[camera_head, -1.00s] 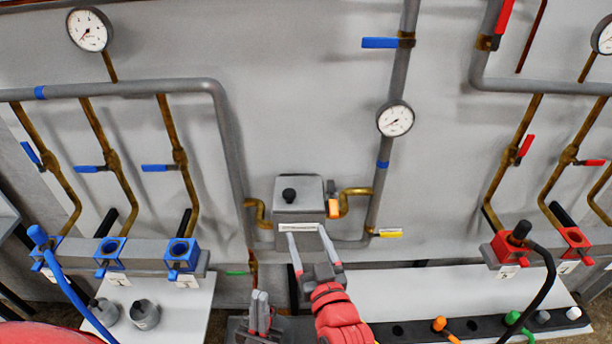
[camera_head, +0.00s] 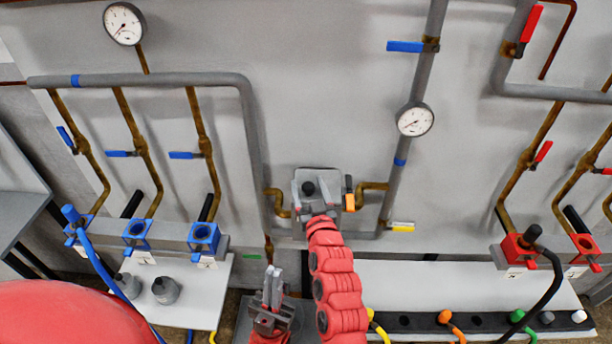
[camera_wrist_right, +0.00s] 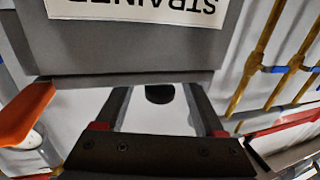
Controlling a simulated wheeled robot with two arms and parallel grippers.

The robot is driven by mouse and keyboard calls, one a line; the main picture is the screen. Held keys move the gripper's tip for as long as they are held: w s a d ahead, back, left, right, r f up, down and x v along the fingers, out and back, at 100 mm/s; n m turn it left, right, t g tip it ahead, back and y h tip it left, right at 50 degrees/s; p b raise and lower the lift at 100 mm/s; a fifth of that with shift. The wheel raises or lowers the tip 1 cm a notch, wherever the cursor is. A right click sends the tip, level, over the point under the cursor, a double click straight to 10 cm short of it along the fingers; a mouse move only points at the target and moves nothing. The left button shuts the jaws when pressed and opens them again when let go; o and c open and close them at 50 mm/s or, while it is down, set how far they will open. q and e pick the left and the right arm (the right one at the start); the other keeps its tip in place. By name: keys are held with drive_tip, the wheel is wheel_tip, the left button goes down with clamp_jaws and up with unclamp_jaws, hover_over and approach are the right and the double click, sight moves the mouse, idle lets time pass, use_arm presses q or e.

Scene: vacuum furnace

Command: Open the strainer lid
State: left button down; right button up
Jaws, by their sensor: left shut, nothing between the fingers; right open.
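The strainer (camera_head: 320,174) is a grey box on the pipework in the middle of the head view, with a black knob (camera_head: 308,188) on its lid. The lid looks closed. My right gripper (camera_head: 312,192) is open over the strainer, its fingers on either side of the knob. In the right wrist view the knob (camera_wrist_right: 160,93) shows between the open fingers (camera_wrist_right: 158,100). The strainer's labelled face (camera_wrist_right: 135,40) fills the top there, upside down, and the fingertips are hidden at its edge. Contact with the knob cannot be told. My left gripper (camera_head: 272,288) is shut and empty, lower down.
An orange handle (camera_head: 349,194) sits close at the strainer's right side, with a brass pipe beside it. A yellow-handled valve (camera_head: 402,226) is to the lower right. A gauge (camera_head: 415,120) is above right. A white table (camera_head: 450,285) lies below.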

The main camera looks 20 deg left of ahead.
drive_tip(key=shift+p+x, duration=0.35)
drive_tip(key=shift+x, duration=0.95)
drive_tip(key=shift+c, duration=0.3)
clamp_jaws()
